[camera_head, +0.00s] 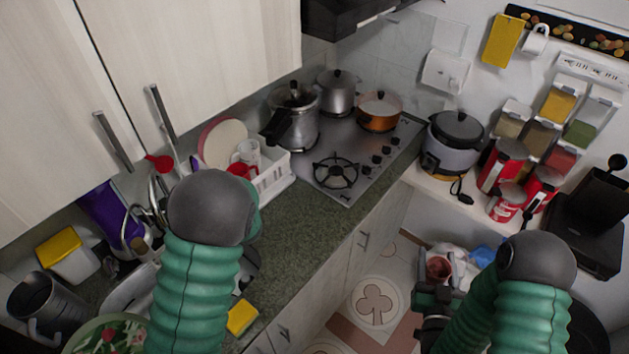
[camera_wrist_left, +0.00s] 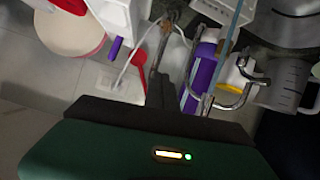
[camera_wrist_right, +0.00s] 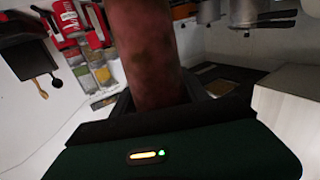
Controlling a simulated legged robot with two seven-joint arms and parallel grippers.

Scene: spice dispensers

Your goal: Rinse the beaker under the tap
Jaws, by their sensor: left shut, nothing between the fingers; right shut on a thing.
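The beaker (camera_head: 438,268), a reddish-brown cylinder, is held in my right gripper (camera_head: 440,288) above the floor, right of the counter. It fills the middle of the right wrist view (camera_wrist_right: 145,50), between the fingers. Curved metal pipework that looks like the tap (camera_head: 155,192) stands at the back of the left counter, partly behind my left arm. My left gripper is hidden behind that arm in the head view. In the left wrist view my left gripper (camera_wrist_left: 160,92) is shut and empty, close to curved metal pipes (camera_wrist_left: 240,88). The sink basin is mostly hidden.
A white dish rack (camera_head: 268,182) with cups and a plate stands beside the stove (camera_head: 338,172). A purple bottle (camera_head: 103,215), a yellow-lidded box (camera_head: 66,256) and a grey jug (camera_head: 42,300) crowd the left. A yellow sponge (camera_head: 242,318) lies near the counter edge. The counter's middle is clear.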

